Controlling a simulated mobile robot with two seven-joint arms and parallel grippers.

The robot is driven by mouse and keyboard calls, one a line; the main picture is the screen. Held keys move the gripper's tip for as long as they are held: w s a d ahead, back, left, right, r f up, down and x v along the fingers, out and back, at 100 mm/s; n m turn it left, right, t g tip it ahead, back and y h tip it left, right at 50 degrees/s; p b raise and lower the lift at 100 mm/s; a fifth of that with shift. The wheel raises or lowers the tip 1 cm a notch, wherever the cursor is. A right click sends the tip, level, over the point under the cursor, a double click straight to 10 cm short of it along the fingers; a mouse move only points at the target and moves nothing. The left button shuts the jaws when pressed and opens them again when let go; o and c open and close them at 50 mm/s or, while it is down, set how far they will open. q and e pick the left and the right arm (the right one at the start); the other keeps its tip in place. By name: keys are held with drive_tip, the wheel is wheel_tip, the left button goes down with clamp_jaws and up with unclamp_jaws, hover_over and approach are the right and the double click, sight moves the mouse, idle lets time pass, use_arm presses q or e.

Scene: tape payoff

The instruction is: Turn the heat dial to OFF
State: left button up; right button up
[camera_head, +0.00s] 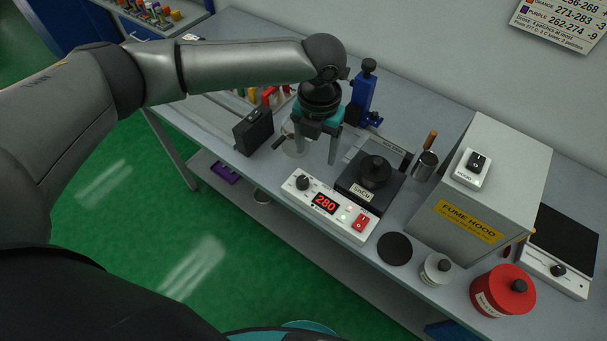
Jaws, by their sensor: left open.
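The heat dial (303,182) is a small black knob at the left end of a white control panel (330,208) on the bench. The panel has a red display (325,203) reading 280 and a red rocker switch (361,222) at its right end. The dial's pointer is too small to read. My left gripper (317,158) hangs fingers down above the bench, behind the dial in the picture, open with nothing visible between its fingers. A clear vessel behind its left finger is partly hidden. My right gripper is not in view.
A black hot plate block with a dark lidded pot (375,172) stands behind the panel. A black box (253,131) and a blue stand (363,92) flank my gripper. The grey fume hood (480,185), a black disc (394,248) and a red canister (503,290) are to the right.

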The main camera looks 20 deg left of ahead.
use_arm(q)
drive_tip(key=a+r+m, duration=0.1)
drive_tip(key=a, duration=0.1)
approach(302, 181)
drive_tip(key=shift+y, duration=0.3)
drive_tip(key=f, duration=0.8)
drive_tip(key=shift+w+d+f+b, duration=0.1)
drive_tip(key=shift+w+f+b, duration=0.1)
drive_tip(key=shift+f+b, duration=0.15)
clamp_jaws()
